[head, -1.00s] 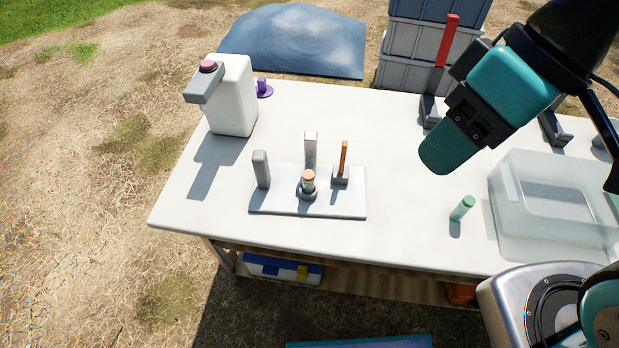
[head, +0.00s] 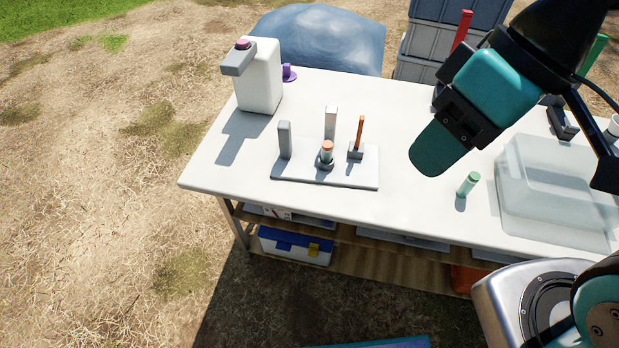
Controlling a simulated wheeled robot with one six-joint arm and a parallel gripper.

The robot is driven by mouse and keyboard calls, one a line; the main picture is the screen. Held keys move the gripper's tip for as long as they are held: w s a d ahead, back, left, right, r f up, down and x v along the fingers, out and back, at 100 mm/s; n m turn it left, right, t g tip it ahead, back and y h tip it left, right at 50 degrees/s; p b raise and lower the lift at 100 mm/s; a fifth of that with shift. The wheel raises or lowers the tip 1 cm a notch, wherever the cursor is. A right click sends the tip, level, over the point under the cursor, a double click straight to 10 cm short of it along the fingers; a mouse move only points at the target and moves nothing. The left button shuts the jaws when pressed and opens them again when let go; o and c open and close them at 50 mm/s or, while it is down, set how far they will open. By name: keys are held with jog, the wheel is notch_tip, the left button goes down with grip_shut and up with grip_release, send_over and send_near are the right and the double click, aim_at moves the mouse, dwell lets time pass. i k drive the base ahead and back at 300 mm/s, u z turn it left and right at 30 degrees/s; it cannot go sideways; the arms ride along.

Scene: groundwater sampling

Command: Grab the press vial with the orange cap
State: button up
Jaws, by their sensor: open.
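The press vial with the orange cap (head: 326,154) stands upright in a small dark holder on a pale grey base plate (head: 350,180), left of the middle in the head view. A grey post, a taller white post and a brown-orange lever stand around it on the same plate. My gripper (head: 437,150) hangs at the upper right, large and close to the camera, pointing down and left. It is open and apart from the vial. Its second finger is not clearly seen.
A white jug (head: 262,78) with a grey spout stands at the back left, beside a purple object (head: 289,73). Grey crates (head: 420,45) stand behind. The table's front left is clear.

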aim_at(327, 150)
jog(key=u, duration=0.45)
jog(key=k, duration=1)
jog(key=u, duration=1.3)
jog(key=i, duration=2.25)
jog(key=z, duration=1.25)
jog(key=i, duration=0.4)
jog(key=z, duration=0.5)
